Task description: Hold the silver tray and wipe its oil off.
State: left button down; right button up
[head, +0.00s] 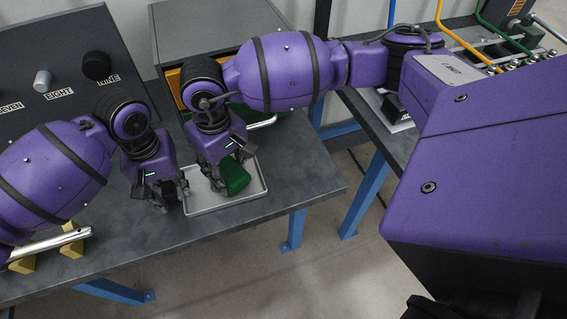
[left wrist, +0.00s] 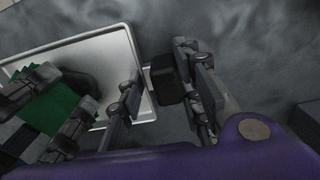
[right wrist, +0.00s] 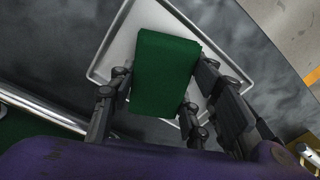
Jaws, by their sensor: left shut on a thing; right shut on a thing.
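The silver tray (head: 204,201) lies flat near the front edge of the grey table. My left gripper (head: 176,198) is shut at the tray's left side. My right gripper (head: 222,184) is shut on a green block-like cloth (head: 236,176), held over the tray. In the right wrist view the cloth (right wrist: 165,75) sits between both fingers and hides part of the tray floor. A dark patch (left wrist: 82,82) shows beside the cloth; I cannot tell whether it is oil or shadow.
A grey cabinet (head: 205,30) with an orange front stands behind the tray. A black panel with knobs (head: 60,75) is at the back left. A silver bar (head: 50,243) rests on yellow blocks at the front left. The table (head: 300,175) is clear right of the tray.

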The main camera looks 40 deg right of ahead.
aim_at(239, 165)
jog(key=shift+f, duration=0.5)
jog(key=shift+f, duration=0.25)
dwell(0.9)
jog(key=shift+a, duration=0.1)
jog(key=shift+w+a+r, duration=0.1)
jog(key=shift+w+a, duration=0.2)
jog(key=shift+a, duration=0.45)
jog(key=shift+w+a+r, duration=0.1)
jog(key=shift+w+a, duration=0.15)
jog(key=shift+a, duration=0.45)
jog(key=shift+s+d+r, duration=0.1)
jog(key=shift+s+d, duration=0.15)
jog(key=shift+d, duration=0.4)
jog(key=shift+s+d+r, duration=0.1)
jog(key=shift+s+d, duration=0.1)
jog(key=shift+d, duration=0.45)
jog(key=shift+s+d+f, duration=0.15)
jog(key=shift+s+d, duration=0.05)
jog(key=shift+d, duration=0.45)
jog(key=shift+s+d+f, duration=0.1)
jog(key=shift+s+d, duration=0.1)
jog(key=shift+d, duration=0.4)
jog(key=shift+s+d+f, duration=0.1)
jog(key=shift+d, duration=0.15)
